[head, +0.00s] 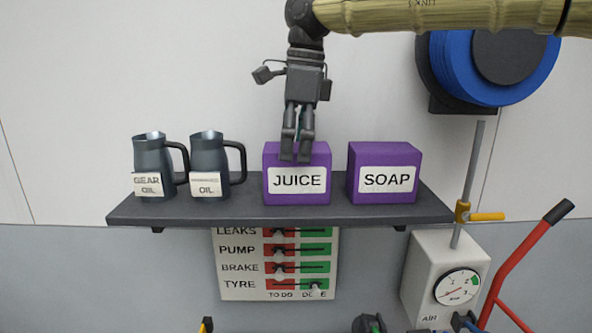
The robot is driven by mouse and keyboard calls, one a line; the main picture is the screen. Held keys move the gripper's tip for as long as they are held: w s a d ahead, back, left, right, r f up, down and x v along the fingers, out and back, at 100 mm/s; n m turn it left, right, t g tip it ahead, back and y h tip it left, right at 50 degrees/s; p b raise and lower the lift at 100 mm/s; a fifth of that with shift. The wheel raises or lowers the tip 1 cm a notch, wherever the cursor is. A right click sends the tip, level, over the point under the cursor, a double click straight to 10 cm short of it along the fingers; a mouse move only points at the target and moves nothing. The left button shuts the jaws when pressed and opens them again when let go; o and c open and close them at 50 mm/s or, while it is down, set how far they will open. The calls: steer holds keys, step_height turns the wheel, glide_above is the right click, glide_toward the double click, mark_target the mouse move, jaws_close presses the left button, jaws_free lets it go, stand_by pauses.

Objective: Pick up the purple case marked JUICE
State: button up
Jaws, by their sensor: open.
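The purple case marked JUICE (318,192) stands upright on a dark wall shelf (290,214), with a white label on its front. My gripper (296,158) points down at this case, its fingers overlapping the top and upper front in the head view. The fingers are open, though seen almost edge-on, and nothing shows held between them. Whether they touch the case cannot be told. A second purple case, marked SOAP (412,180), stands to the right with a gap between them.
A jug marked GEAR OIL (150,165) and another OIL jug (207,160) stand left of the JUICE case. A blue hose reel (448,70) hangs at upper right. Below are a status board (228,285), an air unit (420,275) and a red hand-truck frame (515,268).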

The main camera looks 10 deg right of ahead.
mark_target(295, 171)
steer(key=shift+s+f+p, duration=0.15)
steer(key=shift+f+p, duration=1)
steer(key=shift+f, duration=1.5)
steer(key=c, duration=1.4)
